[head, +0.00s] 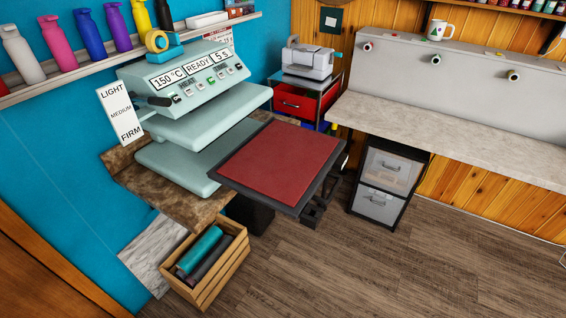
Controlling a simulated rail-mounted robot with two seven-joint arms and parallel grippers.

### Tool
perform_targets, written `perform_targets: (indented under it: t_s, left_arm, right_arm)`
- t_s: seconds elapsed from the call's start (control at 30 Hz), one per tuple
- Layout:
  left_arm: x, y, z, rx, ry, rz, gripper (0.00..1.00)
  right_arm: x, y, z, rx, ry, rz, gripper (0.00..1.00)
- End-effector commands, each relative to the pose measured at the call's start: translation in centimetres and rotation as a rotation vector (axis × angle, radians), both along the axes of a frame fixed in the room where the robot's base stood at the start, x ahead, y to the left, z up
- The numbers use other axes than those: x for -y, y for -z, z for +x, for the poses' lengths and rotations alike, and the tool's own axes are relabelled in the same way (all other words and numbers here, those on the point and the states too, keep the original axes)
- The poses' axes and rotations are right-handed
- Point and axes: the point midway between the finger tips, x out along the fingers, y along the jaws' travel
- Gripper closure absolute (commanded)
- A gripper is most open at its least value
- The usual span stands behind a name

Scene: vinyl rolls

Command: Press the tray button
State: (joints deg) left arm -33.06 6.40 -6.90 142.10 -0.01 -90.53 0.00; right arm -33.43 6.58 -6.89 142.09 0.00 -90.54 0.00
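The pale green heat press (185,85) stands on a brown stone-topped stand at the left. Its display (196,66) reads 150 °C, READY and 5 s. A row of small buttons (211,81) runs along the panel below the display; their labels are too small to tell which one is the tray button. A dark-framed tray with a red pad (280,160) sticks out to the right of the press, clear of the upper plate (205,118). The pad looks bare. Neither of my grippers is in view.
A wooden crate (207,275) with teal and dark rolls stands on the floor in front. A shelf of coloured bottles (90,35) hangs above the press. A grey counter (450,130) and a drawer unit (388,185) are at the right. The floor at right is clear.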

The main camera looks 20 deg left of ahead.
Motion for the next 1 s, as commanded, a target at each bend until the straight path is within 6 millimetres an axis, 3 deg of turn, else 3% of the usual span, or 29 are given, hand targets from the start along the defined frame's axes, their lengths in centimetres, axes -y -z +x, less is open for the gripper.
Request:
perform_targets:
  t_s: [0.33,1.0]
  left_arm:
    - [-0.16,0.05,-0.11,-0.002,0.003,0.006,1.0]
    - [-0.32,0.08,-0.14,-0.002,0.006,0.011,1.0]
  right_arm:
    - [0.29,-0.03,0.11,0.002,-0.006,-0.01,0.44]
    - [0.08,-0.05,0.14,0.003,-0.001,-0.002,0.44]
